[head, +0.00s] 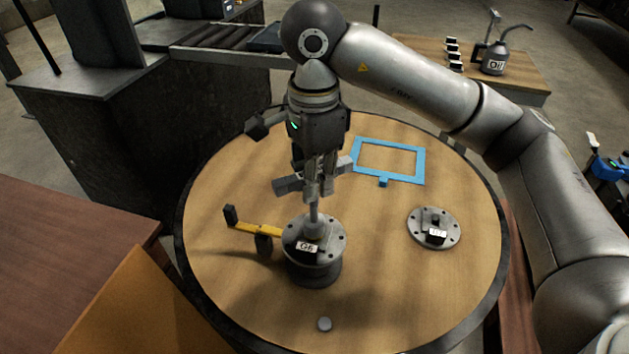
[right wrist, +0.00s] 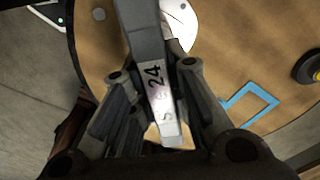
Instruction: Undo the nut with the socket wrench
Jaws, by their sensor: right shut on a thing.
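My right gripper (head: 313,190) points down above the round table, shut on the socket wrench (head: 314,211). The wrench's shaft stands about upright, its lower end at the middle of the flanged metal cover labelled like "G5" (head: 330,250). The nut is hidden there, so I cannot tell how the socket sits on it. In the right wrist view the wrench's grey bar (right wrist: 158,88), with a label ending in "24", runs between the fingers of my right gripper (right wrist: 172,75). My left gripper is not in view.
The round table (head: 380,285) also holds a second flanged disc (head: 433,226), a blue frame (head: 420,165), a yellow bar with black blocks (head: 252,229) and a small grey disc (head: 324,324). An oil can (head: 494,60) stands on a back table. The front right tabletop is clear.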

